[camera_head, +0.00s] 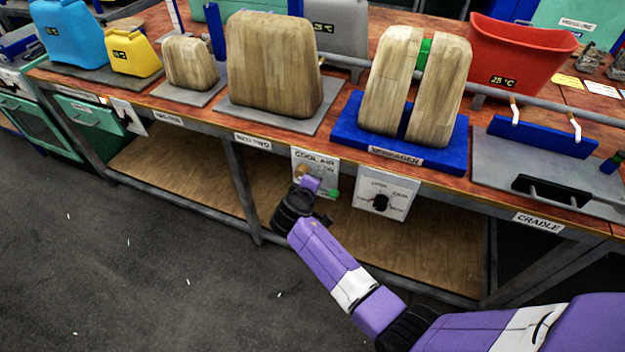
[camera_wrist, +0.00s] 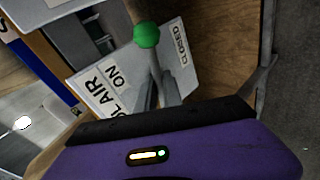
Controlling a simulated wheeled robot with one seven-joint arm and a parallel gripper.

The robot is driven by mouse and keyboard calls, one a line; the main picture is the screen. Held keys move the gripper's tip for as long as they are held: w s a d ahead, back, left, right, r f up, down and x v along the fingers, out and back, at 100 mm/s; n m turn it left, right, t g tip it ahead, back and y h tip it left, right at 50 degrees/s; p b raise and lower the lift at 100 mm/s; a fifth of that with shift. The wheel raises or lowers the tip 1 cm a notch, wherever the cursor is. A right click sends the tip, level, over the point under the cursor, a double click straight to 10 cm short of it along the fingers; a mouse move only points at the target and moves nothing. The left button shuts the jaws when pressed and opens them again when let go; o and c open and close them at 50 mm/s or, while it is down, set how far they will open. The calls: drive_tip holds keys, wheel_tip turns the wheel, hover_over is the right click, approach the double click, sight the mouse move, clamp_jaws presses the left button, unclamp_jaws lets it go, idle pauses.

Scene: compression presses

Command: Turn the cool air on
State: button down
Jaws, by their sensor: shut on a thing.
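The cool air panel (camera_head: 326,158) is a pale plate on the front edge of the bench, lettered COOL AIR and ON. In the wrist view the plate (camera_wrist: 103,76) also shows the word CLOSED. Its lever ends in a green ball (camera_head: 334,193), which lies low on the plate's right side; the ball (camera_wrist: 146,36) is close and clear in the wrist view. My gripper (camera_head: 312,186) is at the plate, covering part of it. In the wrist view my gripper (camera_wrist: 160,92) is shut on the lever below the ball. The exact contact is partly hidden.
A dial panel (camera_head: 400,184) with a black knob hangs just right of the cool air panel. Above is a blue base (camera_head: 350,136) with two wooden blocks. A wooden lower shelf (camera_head: 370,240) lies behind my gripper.

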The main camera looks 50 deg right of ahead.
drive_tip(key=shift+r+n+g+p, duration=0.45)
drive_tip(key=shift+n+g+p, duration=0.15)
drive_tip(key=shift+g, duration=0.1)
drive_tip(key=c, duration=1.8)
unclamp_jaws()
drive_tip(key=shift+a+r, duration=0.1)
drive_tip(key=v, duration=0.7)
drive_tip(key=shift+a+p, duration=0.3)
drive_tip(key=shift+a, duration=0.05)
